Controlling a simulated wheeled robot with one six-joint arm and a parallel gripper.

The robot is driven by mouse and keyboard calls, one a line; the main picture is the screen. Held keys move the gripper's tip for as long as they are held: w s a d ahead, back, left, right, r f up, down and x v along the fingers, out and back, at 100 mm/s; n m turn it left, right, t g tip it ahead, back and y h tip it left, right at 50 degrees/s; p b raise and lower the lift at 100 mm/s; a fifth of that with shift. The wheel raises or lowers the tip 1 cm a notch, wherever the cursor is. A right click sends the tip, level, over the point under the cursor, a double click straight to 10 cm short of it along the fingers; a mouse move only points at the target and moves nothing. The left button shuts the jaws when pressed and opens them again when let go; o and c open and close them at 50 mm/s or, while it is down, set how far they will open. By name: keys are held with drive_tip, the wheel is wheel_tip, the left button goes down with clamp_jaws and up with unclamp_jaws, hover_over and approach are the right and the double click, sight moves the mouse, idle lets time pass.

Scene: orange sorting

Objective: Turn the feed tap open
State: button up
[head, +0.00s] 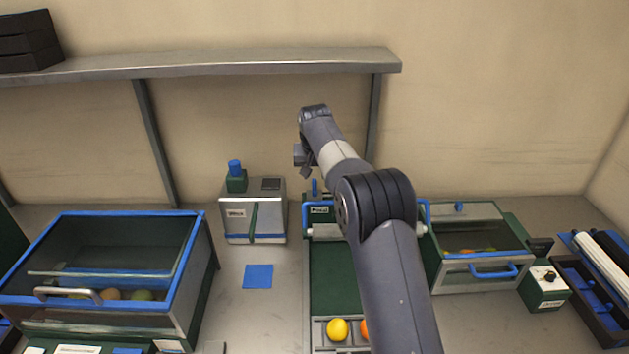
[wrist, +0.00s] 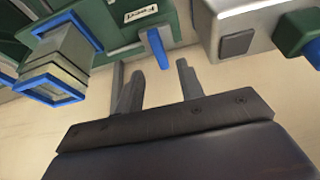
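The feed tap is a small blue lever (wrist: 158,47) on a green box with a white label that seems to read "Feed" (wrist: 140,14). In the head view the blue lever (head: 315,187) stands upright on top of the green feed box (head: 320,212). My gripper (wrist: 150,70) is open and empty. Its two fingers point toward the lever, whose end appears between the fingertips in the wrist view. I cannot tell whether they touch. In the head view my gripper (head: 303,165) hangs just above the feed box, partly hidden by my wrist.
A steel weighing-type box with a blue knob (head: 253,212) stands left of the feed box. A glass-fronted bin (head: 478,255) stands right, and a large blue-rimmed case (head: 195,240) far left. A yellow fruit (head: 338,329) lies below. A shelf (head: 230,64) runs above.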

sight(314, 185)
drive_tip(key=p+x, duration=0.1)
drive_tip(key=x, duration=0.5)
drive_tip(key=shift+r, duration=0.1)
clamp_jaws()
